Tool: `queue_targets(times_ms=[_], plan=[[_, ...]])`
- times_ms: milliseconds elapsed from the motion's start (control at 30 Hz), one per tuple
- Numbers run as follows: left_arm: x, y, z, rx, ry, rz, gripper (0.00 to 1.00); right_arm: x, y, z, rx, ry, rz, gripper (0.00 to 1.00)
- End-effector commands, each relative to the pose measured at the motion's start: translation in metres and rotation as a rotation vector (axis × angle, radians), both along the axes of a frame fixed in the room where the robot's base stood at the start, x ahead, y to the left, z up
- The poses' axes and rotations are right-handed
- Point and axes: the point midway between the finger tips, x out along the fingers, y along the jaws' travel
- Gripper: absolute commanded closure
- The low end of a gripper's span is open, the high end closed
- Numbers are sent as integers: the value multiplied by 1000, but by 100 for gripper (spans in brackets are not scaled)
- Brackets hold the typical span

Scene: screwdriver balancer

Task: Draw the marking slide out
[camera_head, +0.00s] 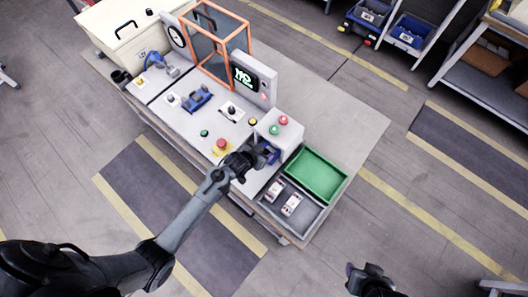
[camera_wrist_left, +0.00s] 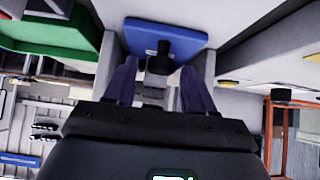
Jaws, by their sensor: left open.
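The marking slide appears as a blue plate (camera_wrist_left: 172,34) with a black knob (camera_wrist_left: 160,60) in the left wrist view, set between grey walls. In the head view its blue part (camera_head: 271,152) shows just past my left gripper (camera_head: 257,157), at the grey box with the buttons. My left gripper, also in the left wrist view (camera_wrist_left: 158,78), is open. Its two fingers stand on either side of the knob, with gaps visible; contact cannot be seen. The gripper hides part of the slide in the head view. My right gripper (camera_head: 370,278) is low in the head view, away from the bench; its jaws are unclear.
A green tray (camera_head: 340,182) and a grey tray (camera_head: 311,216) with small items lie right of the slide. A red button (camera_head: 283,120) and a green button tops the grey box. An orange-framed guard (camera_head: 247,40) stands at the back.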

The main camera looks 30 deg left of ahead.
Motion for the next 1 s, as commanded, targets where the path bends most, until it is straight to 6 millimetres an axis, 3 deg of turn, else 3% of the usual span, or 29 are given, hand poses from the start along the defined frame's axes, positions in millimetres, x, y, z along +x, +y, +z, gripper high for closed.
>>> queue_targets(times_ms=[400, 733, 1000], plan=[[3, -1, -4, 0, 0, 0, 48, 0, 0, 0, 1, -1, 0, 57], [3, -1, -3, 0, 0, 0, 98, 0, -2, 0, -8, -1, 6, 57], [3, -1, -3, 0, 0, -1, 100, 0, -2, 0, -9, -1, 6, 57]])
